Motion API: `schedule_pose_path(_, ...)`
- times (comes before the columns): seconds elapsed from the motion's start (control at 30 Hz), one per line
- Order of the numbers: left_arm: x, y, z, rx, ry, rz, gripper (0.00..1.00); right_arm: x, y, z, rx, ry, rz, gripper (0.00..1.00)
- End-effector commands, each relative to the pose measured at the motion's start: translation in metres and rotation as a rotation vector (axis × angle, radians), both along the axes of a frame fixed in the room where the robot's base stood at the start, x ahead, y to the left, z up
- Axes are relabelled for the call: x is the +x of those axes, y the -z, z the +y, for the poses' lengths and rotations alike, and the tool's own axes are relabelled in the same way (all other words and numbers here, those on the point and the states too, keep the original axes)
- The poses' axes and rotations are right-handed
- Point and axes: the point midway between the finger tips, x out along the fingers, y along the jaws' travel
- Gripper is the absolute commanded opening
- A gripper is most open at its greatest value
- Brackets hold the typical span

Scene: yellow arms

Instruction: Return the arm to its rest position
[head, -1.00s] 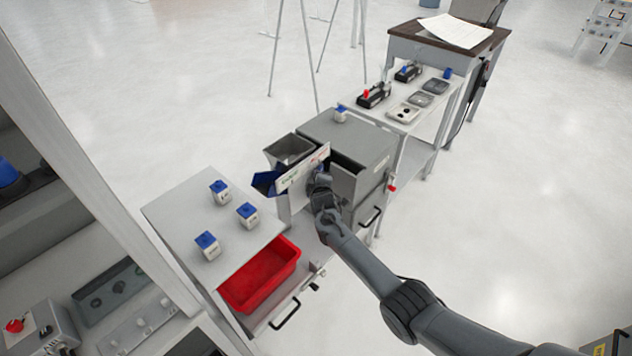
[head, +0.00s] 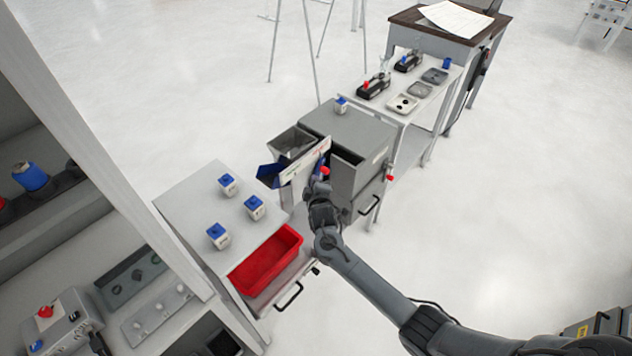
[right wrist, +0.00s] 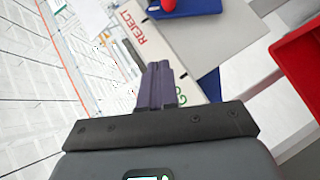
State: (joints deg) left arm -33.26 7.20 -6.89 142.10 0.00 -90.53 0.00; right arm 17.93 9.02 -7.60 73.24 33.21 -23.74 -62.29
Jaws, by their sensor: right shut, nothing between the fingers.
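My right arm reaches in from the lower right of the head view. Its gripper (head: 322,190) is by the grey sorting station, just in front of the white sign board (head: 300,168). In the right wrist view its dark fingers (right wrist: 158,88) are together with nothing between them. Beyond them is the sign (right wrist: 160,45), with "REJECT" and partly hidden green letters. A blue part with a red knob (right wrist: 187,6) sits by the sign, apart from the fingers; the red knob also shows in the head view (head: 325,171). My left gripper is not in view.
An open drawer with a red bin (head: 266,262) is left of and below the gripper. Several blue-topped white blocks stand on the grey cabinet top (head: 190,205). A grey box (head: 350,125) stands behind.

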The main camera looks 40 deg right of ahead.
Motion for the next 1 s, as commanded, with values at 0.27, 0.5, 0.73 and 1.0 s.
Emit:
schedule_pose_path(0.27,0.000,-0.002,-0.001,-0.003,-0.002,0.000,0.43,-0.008,-0.004,0.005,0.000,-0.002,-0.001,0.00)
schedule_pose_path(0.5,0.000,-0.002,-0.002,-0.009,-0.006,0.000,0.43,-0.008,-0.003,0.005,0.000,-0.001,0.000,0.00)
schedule_pose_path(0.73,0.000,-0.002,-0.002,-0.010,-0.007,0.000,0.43,-0.010,0.001,0.005,0.000,-0.001,0.007,0.00)
schedule_pose_path(1.0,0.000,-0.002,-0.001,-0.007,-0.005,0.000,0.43,-0.067,0.079,0.007,0.004,-0.002,0.135,0.00)
